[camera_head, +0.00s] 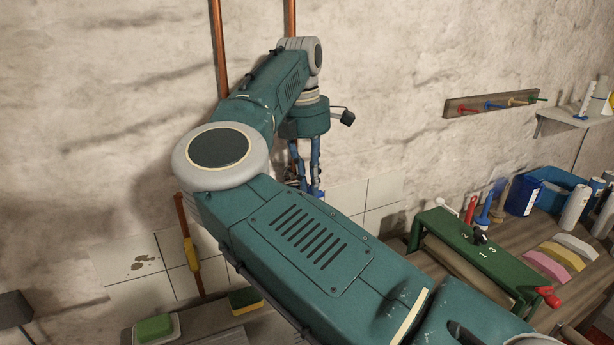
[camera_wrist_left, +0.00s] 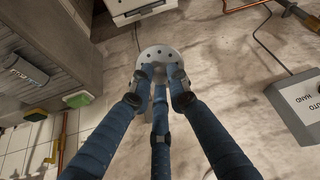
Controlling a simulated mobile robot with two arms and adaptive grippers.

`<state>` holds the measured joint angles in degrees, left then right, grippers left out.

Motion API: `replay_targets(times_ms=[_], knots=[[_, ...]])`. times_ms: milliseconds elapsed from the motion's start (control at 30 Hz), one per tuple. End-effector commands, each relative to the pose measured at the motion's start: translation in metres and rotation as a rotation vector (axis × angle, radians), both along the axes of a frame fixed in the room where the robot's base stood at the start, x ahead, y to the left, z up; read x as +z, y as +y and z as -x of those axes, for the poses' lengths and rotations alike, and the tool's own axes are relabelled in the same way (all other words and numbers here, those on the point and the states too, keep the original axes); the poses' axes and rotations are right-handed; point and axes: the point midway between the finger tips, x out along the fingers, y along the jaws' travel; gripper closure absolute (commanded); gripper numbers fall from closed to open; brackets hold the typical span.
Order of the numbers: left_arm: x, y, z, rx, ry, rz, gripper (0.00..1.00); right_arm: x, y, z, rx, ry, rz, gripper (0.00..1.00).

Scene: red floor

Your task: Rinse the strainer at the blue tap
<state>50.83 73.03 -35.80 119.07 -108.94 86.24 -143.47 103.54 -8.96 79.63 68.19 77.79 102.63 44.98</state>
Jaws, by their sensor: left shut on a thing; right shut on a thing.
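The strainer (camera_wrist_left: 162,58) is a pale round disc with holes, seen in the left wrist view. The blue fingers of my left gripper (camera_wrist_left: 160,80) are shut on it from below in that picture. My left gripper does not show in the head view. In the head view my right arm reaches across to the wall, and my right gripper (camera_head: 307,177) points down with its blue fingers close together. It is at the blue tap (camera_head: 318,192) by a copper pipe. My arm and fingers hide most of the tap, so its handle and outlet cannot be made out.
A pipe with a yellow handle (camera_head: 191,254) runs down the tiles. A green numbered rack (camera_head: 470,250) and bottles stand right. A grey box (camera_wrist_left: 302,105) is on the wall.

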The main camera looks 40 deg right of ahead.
Motion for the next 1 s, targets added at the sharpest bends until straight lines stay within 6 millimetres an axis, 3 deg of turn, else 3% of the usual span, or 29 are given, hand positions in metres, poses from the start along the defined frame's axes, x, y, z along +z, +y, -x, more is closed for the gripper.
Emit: replay_targets(times_ms=[433, 467, 533, 567, 867, 1000], knots=[[0.007, 0.000, 0.000, 0.000, 0.000, 0.000, 1.00, 0.001, -0.006, 0.002, -0.002, -0.032, -0.087, 1.00], [0.007, 0.000, 0.000, 0.000, 0.000, 0.000, 1.00, 0.001, -0.006, 0.002, -0.002, -0.032, -0.086, 0.84], [0.007, 0.000, 0.000, 0.000, 0.000, 0.000, 1.00, 0.001, -0.007, 0.002, -0.002, -0.033, -0.086, 0.70], [0.007, 0.000, 0.000, 0.000, 0.000, 0.000, 1.00, 0.001, -0.006, 0.002, -0.002, -0.032, -0.086, 0.68], [0.007, 0.000, 0.000, 0.000, 0.000, 0.000, 1.00, 0.002, -0.005, 0.001, 0.000, -0.031, -0.089, 0.68], [0.007, 0.000, 0.000, 0.000, 0.000, 0.000, 1.00, 0.015, -0.006, 0.001, 0.001, -0.032, -0.088, 0.68]])
